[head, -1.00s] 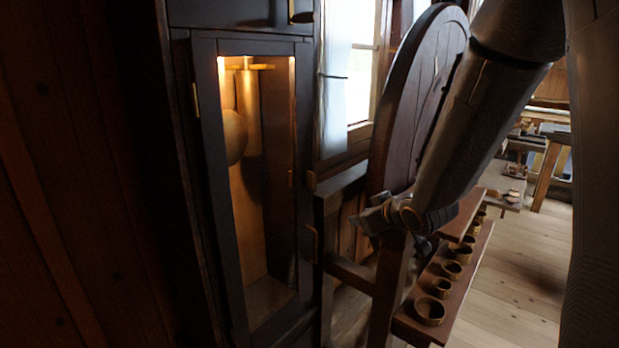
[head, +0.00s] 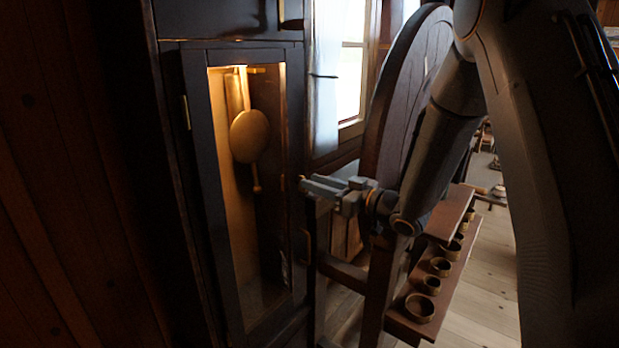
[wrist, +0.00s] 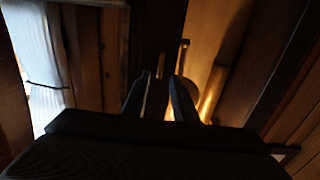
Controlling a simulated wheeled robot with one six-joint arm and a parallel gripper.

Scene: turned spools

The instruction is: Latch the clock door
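The clock door (head: 197,150) is a dark frame around a lit opening, with a brass hinge on its left side. It lies at or near the case front; I cannot tell whether it is fully shut. A small brass piece (head: 282,183), perhaps the latch, shows at its right edge, and a curved handle (head: 306,246) shows lower down. My gripper (head: 308,185) points left at the right edge of the door, close to the brass piece. In the wrist view its two fingers (wrist: 158,90) stand apart with nothing seen held. A narrow brass bar (wrist: 160,66) shows beyond the gap.
A brass pendulum (head: 249,136) hangs inside the lit case. A large dark wooden wheel (head: 405,90) stands right of the clock, beside my arm. A window (head: 352,75) is behind.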

